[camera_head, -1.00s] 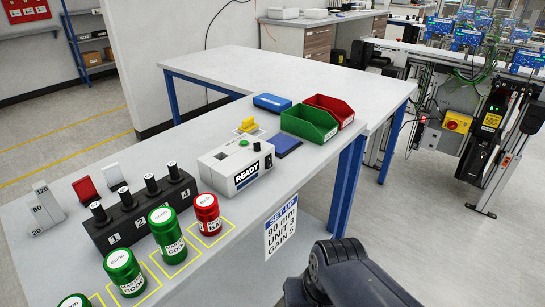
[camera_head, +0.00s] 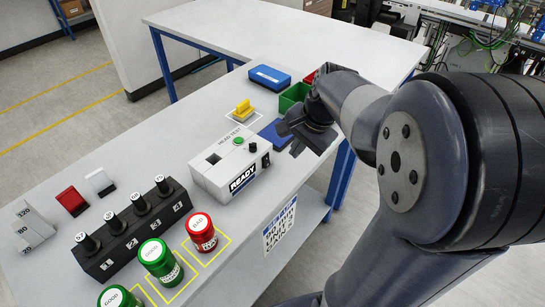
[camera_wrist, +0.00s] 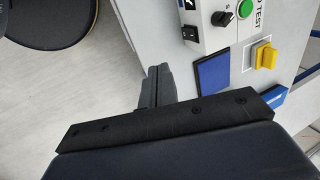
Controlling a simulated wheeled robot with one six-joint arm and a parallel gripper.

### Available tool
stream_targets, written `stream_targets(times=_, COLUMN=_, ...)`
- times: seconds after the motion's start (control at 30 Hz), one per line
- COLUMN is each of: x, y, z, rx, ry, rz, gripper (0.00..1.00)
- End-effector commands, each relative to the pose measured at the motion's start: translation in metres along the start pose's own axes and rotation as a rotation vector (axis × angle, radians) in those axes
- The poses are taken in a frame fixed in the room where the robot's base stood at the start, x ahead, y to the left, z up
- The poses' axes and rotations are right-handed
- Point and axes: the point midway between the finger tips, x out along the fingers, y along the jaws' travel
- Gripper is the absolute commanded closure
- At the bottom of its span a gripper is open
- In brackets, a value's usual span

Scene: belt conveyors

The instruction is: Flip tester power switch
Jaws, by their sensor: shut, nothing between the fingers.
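The tester (camera_head: 231,165) is a white box with a READY display on its front, a green button and a black knob on top. A small black switch (camera_head: 265,160) shows at the right end of its front. In the wrist view the tester (camera_wrist: 222,22) is at the top, partly cut off. My gripper (camera_head: 296,142) is in front of and to the right of the tester, above the bench edge, apart from the box. In the wrist view my gripper (camera_wrist: 156,85) has its fingers shut together with nothing between them.
A yellow block (camera_head: 243,110) stands behind the tester. A blue flat item (camera_head: 271,133) lies beside it, with a blue box (camera_head: 269,77) and a green bin (camera_head: 292,96) behind. A black holder (camera_head: 135,228) and green and red cans (camera_head: 201,232) are at left.

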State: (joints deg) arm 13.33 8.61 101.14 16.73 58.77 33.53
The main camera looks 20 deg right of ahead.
Motion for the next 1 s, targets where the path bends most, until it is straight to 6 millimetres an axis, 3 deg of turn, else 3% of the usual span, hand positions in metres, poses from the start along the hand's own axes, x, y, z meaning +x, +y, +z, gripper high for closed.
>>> stream_targets(times=0.27, x=0.014, y=0.001, z=0.001, rx=-0.001, ry=-0.003, rz=0.002, gripper=1.0)
stream_targets(times=0.73, x=0.105, y=0.001, z=0.001, rx=-0.002, ry=-0.004, rz=0.005, gripper=1.0)
stream_targets(times=0.8, x=0.106, y=-0.014, z=0.001, rx=-0.007, ry=-0.001, rz=0.002, gripper=1.0)
stream_targets(times=1.0, x=0.115, y=-0.031, z=0.001, rx=-0.003, ry=-0.001, rz=0.002, gripper=1.0)
